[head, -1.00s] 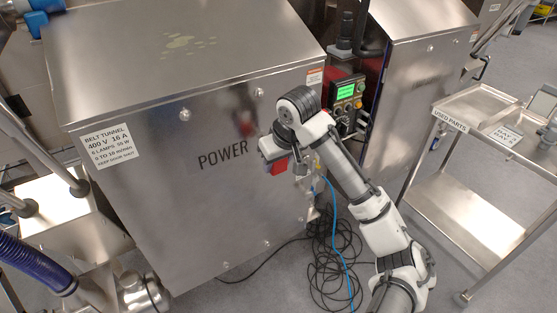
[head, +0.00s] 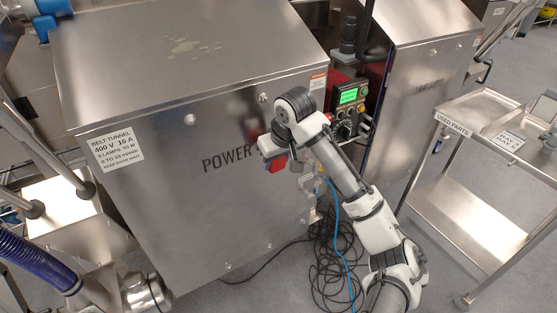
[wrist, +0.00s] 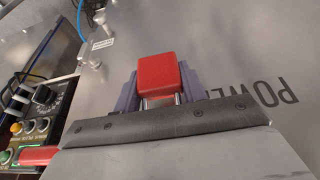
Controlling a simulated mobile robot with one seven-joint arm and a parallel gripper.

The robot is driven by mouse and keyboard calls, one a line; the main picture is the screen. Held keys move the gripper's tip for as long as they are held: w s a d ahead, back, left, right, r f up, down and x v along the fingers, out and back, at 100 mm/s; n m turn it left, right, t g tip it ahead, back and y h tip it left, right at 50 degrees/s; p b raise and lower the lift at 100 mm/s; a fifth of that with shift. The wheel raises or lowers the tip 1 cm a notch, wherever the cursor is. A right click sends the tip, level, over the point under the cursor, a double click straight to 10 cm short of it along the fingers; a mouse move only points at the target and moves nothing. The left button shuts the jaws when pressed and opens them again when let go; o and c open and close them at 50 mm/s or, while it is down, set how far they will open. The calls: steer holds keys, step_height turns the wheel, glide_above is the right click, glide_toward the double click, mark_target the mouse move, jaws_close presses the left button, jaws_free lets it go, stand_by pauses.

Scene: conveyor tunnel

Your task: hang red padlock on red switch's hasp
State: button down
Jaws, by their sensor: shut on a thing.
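The red padlock (wrist: 158,74) is a red block between the purple-grey fingers of my gripper (wrist: 158,88) in the wrist view; a bit of bright metal shows below it, perhaps its shackle. In the head view my gripper (head: 274,155) holds the padlock (head: 277,165) in front of the steel cabinet (head: 190,210), just right of the word POWER. The padlock looks clear of other things. I cannot make out the red switch or its hasp for certain. A red part (wrist: 38,156) beside the controls at lower left in the wrist view may belong to it.
A control panel (head: 349,100) with a green screen and knobs stands right of the cabinet. Metal fittings (wrist: 88,52) and a blue cable (head: 340,230) are at the cabinet's right side. Loose black cables lie on the floor. A steel cart (head: 465,190) stands farther right.

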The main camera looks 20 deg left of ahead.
steer(key=w+a+p, duration=0.1)
steer(key=w+a, duration=0.1)
steer(key=shift+a, duration=0.3)
stand_by(0.4)
steer(key=shift+f, duration=0.5)
stand_by(0.4)
steer(key=c, duration=0.7)
jaws_free()
steer(key=shift+r, duration=0.15)
steer(key=v, duration=1.3)
steer(key=shift+s+d+r, duration=0.1)
steer(key=shift+r, duration=0.2)
